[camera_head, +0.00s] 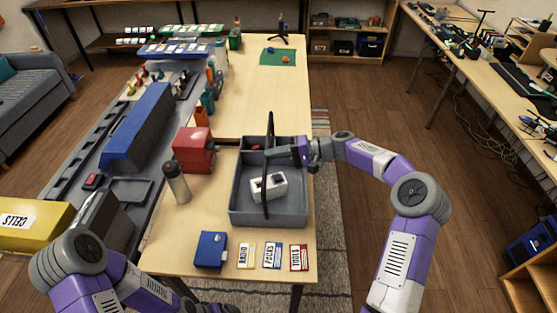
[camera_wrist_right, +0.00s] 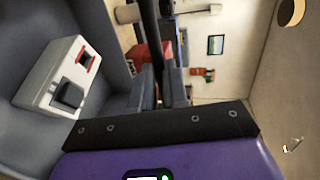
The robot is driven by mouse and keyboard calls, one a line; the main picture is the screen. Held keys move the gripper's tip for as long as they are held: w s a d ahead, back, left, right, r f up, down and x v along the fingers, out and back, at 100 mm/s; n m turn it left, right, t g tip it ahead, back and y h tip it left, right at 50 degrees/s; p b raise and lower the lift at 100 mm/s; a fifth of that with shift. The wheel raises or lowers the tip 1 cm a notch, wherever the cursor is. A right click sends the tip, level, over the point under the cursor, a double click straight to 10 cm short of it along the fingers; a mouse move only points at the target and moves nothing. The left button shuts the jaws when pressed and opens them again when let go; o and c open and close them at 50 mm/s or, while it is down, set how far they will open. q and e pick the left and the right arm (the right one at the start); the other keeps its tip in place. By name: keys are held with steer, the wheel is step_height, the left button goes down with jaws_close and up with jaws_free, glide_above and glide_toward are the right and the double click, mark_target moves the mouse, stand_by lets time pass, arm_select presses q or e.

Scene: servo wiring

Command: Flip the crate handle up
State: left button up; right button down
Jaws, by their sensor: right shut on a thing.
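The grey crate (camera_head: 238,206) stands on the wooden table, open at the top. Its handle (camera_head: 267,190) is a thin dark bar that stands up over the middle of the crate and runs along its length. My right gripper (camera_head: 272,152) reaches in from the right over the crate's side and is shut on the handle. In the right wrist view the dark handle (camera_wrist_right: 150,35) passes between the two fingers (camera_wrist_right: 161,85). A white box (camera_head: 277,187) with a red mark lies inside the crate. My left arm shows at bottom left, but its gripper is out of view.
A red box (camera_head: 194,151) and a grey bottle (camera_head: 177,184) stand left of the crate. A blue box (camera_head: 211,249) and labelled cards (camera_head: 272,256) lie in front. The table beyond the crate is mostly clear.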

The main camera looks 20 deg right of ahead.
steer(key=shift+s+d+f, duration=0.15)
steer(key=shift+d+f, duration=0.05)
steer(key=shift+d, duration=0.05)
steer(key=shift+y, duration=0.3)
steer(key=c, duration=1.1)
jaws_free()
steer(key=shift+r, duration=0.1)
steer(key=shift+d, duration=0.1)
steer(key=v, duration=0.7)
steer(key=shift+s+d, duration=0.15)
steer(key=shift+d, duration=0.05)
